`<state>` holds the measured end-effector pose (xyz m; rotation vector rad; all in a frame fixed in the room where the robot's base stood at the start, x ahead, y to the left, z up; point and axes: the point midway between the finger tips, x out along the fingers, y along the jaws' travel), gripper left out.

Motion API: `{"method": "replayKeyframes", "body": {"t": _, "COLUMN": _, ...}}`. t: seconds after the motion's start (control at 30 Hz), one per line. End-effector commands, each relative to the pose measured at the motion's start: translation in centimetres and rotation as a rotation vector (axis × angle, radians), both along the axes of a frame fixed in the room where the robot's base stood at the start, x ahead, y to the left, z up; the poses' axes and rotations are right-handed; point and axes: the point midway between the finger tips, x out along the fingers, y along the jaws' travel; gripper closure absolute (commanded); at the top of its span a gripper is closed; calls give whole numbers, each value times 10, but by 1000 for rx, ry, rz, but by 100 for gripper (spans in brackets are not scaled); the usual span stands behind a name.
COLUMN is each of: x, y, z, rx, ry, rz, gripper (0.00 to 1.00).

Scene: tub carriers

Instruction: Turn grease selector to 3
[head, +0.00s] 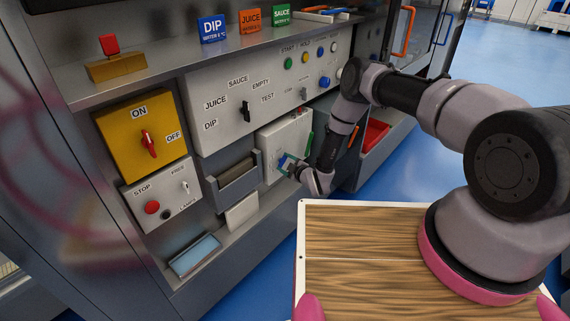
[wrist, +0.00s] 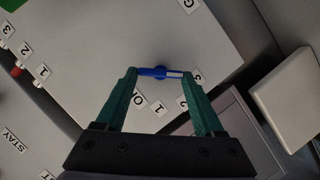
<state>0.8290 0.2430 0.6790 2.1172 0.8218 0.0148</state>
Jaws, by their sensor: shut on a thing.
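The grease selector is a blue knob with a white stripe (wrist: 160,72) on a light grey panel (head: 280,138). The white-striped end points to the right, at the label 3 (wrist: 198,75), which the right finger partly covers. My gripper (wrist: 159,75) has green fingers, shut on the two ends of the knob's bar. In the head view my gripper (head: 287,163) is at the lower part of the panel, and the knob is mostly hidden there.
The upper white panel (head: 225,115) carries a black selector, small switches and coloured buttons. A yellow ON/OFF box (head: 140,135) and a STOP box (head: 160,198) are at left. A grey bin (head: 236,183) is just left of the selector panel. A red tray (head: 375,135) lies at right.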

Motion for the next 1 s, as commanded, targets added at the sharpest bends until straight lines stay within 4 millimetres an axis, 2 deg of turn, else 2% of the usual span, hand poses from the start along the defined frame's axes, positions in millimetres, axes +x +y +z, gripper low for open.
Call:
{"method": "replayKeyframes", "body": {"t": 0.33, "x": 0, "y": 0, "z": 0, "rx": -3, "ry": -2, "rz": 1, "gripper": 86}}
{"method": "replayKeyframes", "body": {"t": 0.37, "x": 0, "y": 0, "z": -1, "rx": -2, "ry": -2, "rz": 1, "gripper": 22}}
{"method": "replayKeyframes", "body": {"t": 0.4, "x": 0, "y": 0, "z": -1, "rx": -2, "ry": -2, "rz": 1, "gripper": 7}}
{"method": "replayKeyframes", "body": {"t": 0.43, "x": 0, "y": 0, "z": -1, "rx": -2, "ry": -2, "rz": 1, "gripper": 0}}
{"method": "replayKeyframes", "body": {"t": 0.77, "x": -5, "y": -4, "z": 1, "rx": -2, "ry": 1, "rz": -1, "gripper": 0}}
{"method": "replayKeyframes", "body": {"t": 1.0, "x": -38, "y": -28, "z": 12, "rx": -1, "ry": 3, "rz": -1, "gripper": 0}}
